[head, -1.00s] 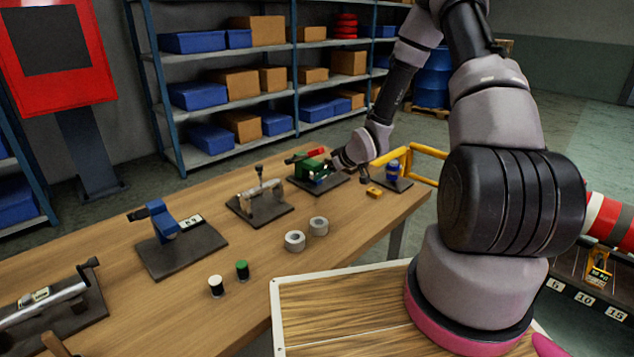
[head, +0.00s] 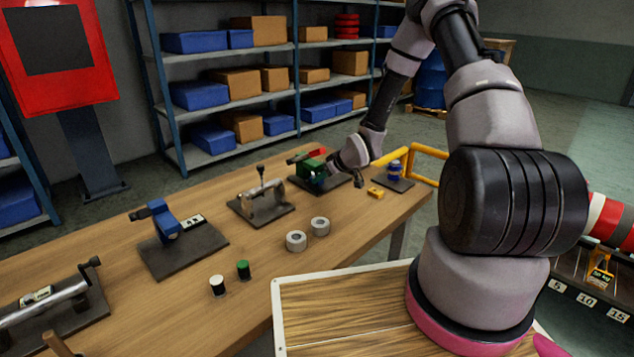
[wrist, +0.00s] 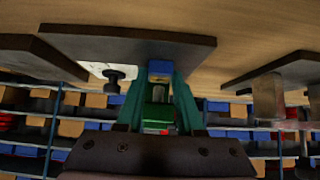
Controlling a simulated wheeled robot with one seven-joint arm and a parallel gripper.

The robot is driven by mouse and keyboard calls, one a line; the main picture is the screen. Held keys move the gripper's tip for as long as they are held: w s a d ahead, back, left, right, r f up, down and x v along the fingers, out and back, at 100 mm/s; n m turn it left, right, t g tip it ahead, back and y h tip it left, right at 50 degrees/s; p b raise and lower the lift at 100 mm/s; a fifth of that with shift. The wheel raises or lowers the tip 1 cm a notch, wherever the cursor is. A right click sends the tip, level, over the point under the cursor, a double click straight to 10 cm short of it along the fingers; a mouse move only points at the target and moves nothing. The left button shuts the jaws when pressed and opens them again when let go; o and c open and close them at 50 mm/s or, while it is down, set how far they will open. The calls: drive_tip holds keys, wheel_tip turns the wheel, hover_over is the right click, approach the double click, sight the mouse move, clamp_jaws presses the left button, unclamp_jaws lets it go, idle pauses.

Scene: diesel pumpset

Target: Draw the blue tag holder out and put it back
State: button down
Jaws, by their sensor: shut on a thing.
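The blue tag holder (wrist: 161,67) shows as a small blue block between my fingertips in the wrist view. My gripper (wrist: 160,80) is shut on it with its teal fingers. A dark base plate (wrist: 130,45) with a white label and a black knob lies close beyond the fingertips. In the head view my gripper (head: 325,173) is at the green unit (head: 311,167) with a red part, towards the far right of the bench. The wrist hides part of that unit. I cannot tell how far the holder sits from its seat.
On the bench (head: 230,300) stand a metal lever fixture (head: 263,202), a blue clamp (head: 163,219), two tape rolls (head: 296,241) and two small spools (head: 217,286). A blue canister (head: 394,169) and a yellow block (head: 375,192) are right of my gripper. Shelves stand behind.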

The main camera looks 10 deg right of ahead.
drive_tip(key=shift+r, duration=0.15)
drive_tip(key=shift+s+d, duration=0.1)
drive_tip(key=shift+s, duration=0.05)
drive_tip(key=shift+s+d, duration=0.6)
drive_tip(key=shift+s, duration=0.3)
drive_tip(key=shift+s+d, duration=0.65)
drive_tip(key=shift+s, duration=0.3)
drive_tip(key=shift+s+d, duration=0.6)
drive_tip(key=shift+s, duration=0.3)
drive_tip(key=shift+r, duration=2.5)
